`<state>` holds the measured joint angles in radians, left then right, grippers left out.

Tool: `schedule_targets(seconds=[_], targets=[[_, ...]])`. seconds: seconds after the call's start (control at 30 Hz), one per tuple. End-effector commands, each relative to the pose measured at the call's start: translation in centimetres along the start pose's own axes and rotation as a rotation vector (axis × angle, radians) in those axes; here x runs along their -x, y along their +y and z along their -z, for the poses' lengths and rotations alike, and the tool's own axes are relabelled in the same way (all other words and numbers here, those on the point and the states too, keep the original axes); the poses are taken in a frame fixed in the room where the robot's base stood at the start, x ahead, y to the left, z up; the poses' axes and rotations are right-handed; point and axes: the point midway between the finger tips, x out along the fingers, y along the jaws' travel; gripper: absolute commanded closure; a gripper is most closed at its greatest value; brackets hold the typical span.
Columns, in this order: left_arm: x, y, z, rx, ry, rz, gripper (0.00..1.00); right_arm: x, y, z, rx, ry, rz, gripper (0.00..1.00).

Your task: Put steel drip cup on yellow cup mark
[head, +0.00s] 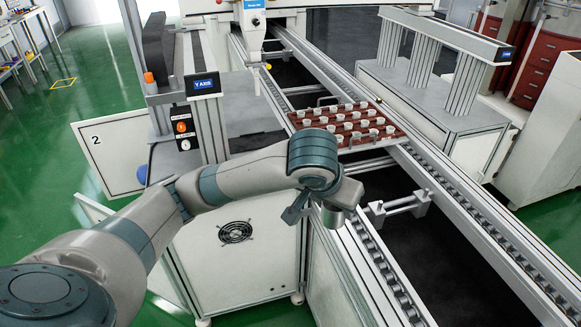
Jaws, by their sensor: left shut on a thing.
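My left arm reaches in from the left and bends down over the near side of the conveyor. My left gripper (297,212) is mostly hidden behind its own wrist; a dark finger part shows. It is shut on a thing. A grey metallic cylinder (334,216) shows just below the wrist and looks like the steel drip cup, though I cannot make out its rim. A yellow square outline (63,83) lies on the green floor at far left; I cannot tell whether it is the cup mark, and no other yellow mark is clear. My right gripper is out of view.
A brown tray (392,128) with several small white pots sits across the conveyor rails (440,185). A dispensing head (252,22) hangs behind it. A control post labelled Y AXIS (208,125) stands left of the tray. A white cabinet (235,250) stands below my arm.

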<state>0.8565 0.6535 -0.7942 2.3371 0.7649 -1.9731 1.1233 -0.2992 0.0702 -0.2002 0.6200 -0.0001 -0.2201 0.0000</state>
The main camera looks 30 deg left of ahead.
Motion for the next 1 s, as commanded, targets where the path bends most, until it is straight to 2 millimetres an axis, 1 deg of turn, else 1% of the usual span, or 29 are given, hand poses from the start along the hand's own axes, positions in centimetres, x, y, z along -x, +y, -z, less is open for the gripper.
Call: schedule_targets(seconds=[0.17, 0.27, 0.37, 0.47, 0.53, 0.67, 0.7, 0.77, 0.8, 0.87, 0.9, 1.0], targets=[[0.0, 0.0, 0.4, 0.003, 0.001, 0.001, 0.78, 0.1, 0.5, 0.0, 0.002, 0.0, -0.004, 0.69], [-0.1, -0.1, 1.4, 0.01, 0.0, 0.004, 0.78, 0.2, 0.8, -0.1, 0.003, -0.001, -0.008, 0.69], [-0.2, -0.2, 3.4, 0.022, -0.001, 0.009, 0.78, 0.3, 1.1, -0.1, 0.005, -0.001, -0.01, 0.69], [-0.5, -0.7, 6.3, 0.043, -0.001, 0.018, 0.78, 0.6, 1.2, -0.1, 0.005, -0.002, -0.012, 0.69], [-0.7, -1.4, 8.7, 0.063, -0.002, 0.028, 0.78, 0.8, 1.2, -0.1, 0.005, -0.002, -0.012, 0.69], [-1.6, -3.6, 13.4, 0.108, -0.005, 0.054, 0.78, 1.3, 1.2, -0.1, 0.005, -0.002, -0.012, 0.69], [-2.0, -4.5, 14.8, 0.124, -0.007, 0.062, 0.78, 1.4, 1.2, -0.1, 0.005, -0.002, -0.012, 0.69], [-2.8, -6.0, 16.7, 0.15, -0.009, 0.074, 0.78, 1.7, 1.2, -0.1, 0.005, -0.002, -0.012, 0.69], [-3.4, -7.3, 17.8, 0.167, -0.01, 0.085, 0.78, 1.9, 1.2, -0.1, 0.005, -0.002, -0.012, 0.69], [-4.6, -9.3, 19.1, 0.192, -0.01, 0.1, 0.78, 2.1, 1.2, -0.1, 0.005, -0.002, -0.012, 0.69], [-5.6, -10.6, 19.6, 0.207, -0.012, 0.108, 0.78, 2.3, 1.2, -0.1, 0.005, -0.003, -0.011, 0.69], [-8.0, -13.3, 20.0, 0.232, -0.011, 0.125, 0.78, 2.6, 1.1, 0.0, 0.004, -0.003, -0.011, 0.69]])
